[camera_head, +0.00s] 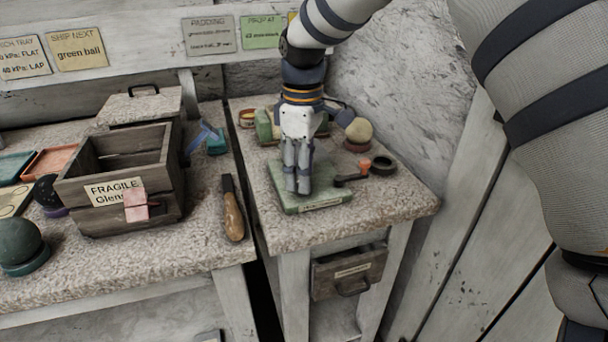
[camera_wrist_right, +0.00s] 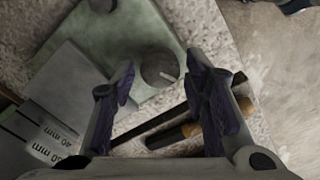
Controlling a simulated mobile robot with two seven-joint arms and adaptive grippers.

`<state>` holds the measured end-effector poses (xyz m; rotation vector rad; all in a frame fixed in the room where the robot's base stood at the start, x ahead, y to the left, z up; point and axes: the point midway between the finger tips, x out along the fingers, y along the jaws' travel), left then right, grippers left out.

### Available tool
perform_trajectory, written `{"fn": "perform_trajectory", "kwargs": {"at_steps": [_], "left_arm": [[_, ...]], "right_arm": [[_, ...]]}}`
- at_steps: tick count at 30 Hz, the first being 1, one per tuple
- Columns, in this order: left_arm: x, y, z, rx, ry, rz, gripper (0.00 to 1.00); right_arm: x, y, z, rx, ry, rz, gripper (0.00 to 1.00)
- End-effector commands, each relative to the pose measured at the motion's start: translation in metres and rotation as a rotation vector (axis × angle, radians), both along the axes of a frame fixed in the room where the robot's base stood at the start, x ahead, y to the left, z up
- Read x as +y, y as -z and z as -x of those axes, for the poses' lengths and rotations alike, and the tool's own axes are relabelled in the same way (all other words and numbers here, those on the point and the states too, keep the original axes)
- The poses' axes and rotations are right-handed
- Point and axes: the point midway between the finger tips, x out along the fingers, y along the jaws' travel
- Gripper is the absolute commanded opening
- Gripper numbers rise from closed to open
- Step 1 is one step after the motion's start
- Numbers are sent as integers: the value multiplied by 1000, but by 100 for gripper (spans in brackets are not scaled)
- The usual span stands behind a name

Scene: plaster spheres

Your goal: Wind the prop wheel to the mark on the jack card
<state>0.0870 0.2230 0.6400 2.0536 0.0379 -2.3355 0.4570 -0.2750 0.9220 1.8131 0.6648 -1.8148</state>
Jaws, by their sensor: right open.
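My right gripper (camera_head: 303,190) points down over a green plate (camera_head: 325,203) on the right stone-topped table. In the right wrist view its two fingers (camera_wrist_right: 163,85) are apart with nothing seen between the pads. A round grey knob with a pale line (camera_wrist_right: 160,69) shows beyond the fingertips, by the green plate (camera_wrist_right: 110,40); I cannot tell whether it is the prop wheel. My left gripper is out of view.
A dark crank-like piece with an orange knob (camera_head: 364,164), a black ring (camera_head: 383,166) and a pale ball (camera_head: 359,131) sit right of the gripper. A FRAGILE wooden crate (camera_head: 115,180) and a wooden-handled tool (camera_head: 233,212) are on the left table, across a gap.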

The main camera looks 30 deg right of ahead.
Motion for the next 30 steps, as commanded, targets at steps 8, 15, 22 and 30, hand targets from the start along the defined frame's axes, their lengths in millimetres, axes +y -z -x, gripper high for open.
{"fn": "perform_trajectory", "kwargs": {"at_steps": [8, 15, 22, 30], "left_arm": [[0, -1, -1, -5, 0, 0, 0], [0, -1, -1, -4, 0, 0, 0], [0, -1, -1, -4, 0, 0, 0], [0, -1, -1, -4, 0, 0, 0]], "right_arm": [[0, 14, 0, -1, 1, 0, 41], [0, 14, 0, -1, 1, 0, 14], [0, 14, 0, -1, 6, -1, 5], [0, 14, 0, -1, 94, 1, 5]]}}
